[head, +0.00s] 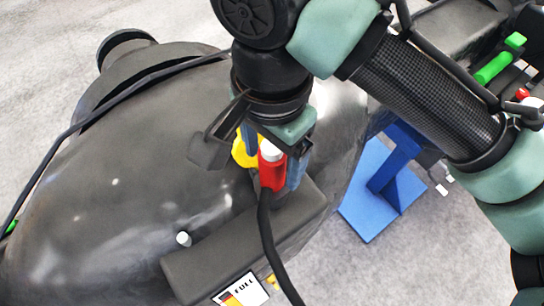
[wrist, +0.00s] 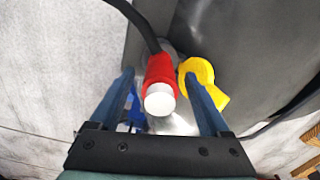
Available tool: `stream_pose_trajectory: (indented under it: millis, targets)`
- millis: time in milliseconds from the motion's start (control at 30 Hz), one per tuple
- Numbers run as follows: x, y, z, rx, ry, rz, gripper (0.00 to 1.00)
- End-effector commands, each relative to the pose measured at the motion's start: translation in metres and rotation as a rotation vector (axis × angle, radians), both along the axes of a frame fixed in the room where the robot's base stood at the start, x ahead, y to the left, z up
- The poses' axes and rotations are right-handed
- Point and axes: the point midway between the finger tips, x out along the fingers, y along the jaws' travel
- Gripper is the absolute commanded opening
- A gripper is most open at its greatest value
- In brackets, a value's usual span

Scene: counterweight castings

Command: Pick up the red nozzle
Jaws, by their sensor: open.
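The red nozzle (head: 271,172) has a white round end and a black hose running from its other end. In the head view it stands at the edge of the dark casting, just below my gripper (head: 275,168). In the wrist view the red nozzle (wrist: 160,80) lies between the two blue fingers of my gripper (wrist: 160,78). The fingers are open, with a gap visible on both sides of the nozzle. A yellow part (wrist: 202,82) sits right beside the nozzle, close to the right finger. In the head view the yellow part (head: 243,154) is partly hidden by my gripper.
The large dark casting (head: 120,170) fills the left and middle. A dark block (head: 220,250) with a "FULL" label (head: 241,291) is at the front. A blue stand (head: 368,195) is on the floor to the right. The black hose (head: 268,240) runs down past the block.

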Motion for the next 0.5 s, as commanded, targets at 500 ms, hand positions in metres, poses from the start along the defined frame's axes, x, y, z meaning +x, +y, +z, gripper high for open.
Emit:
stream_pose_trajectory:
  millis: [500]
  targets:
    - [0.000,0.000,-0.017,0.001,-0.001,0.001,0.62]
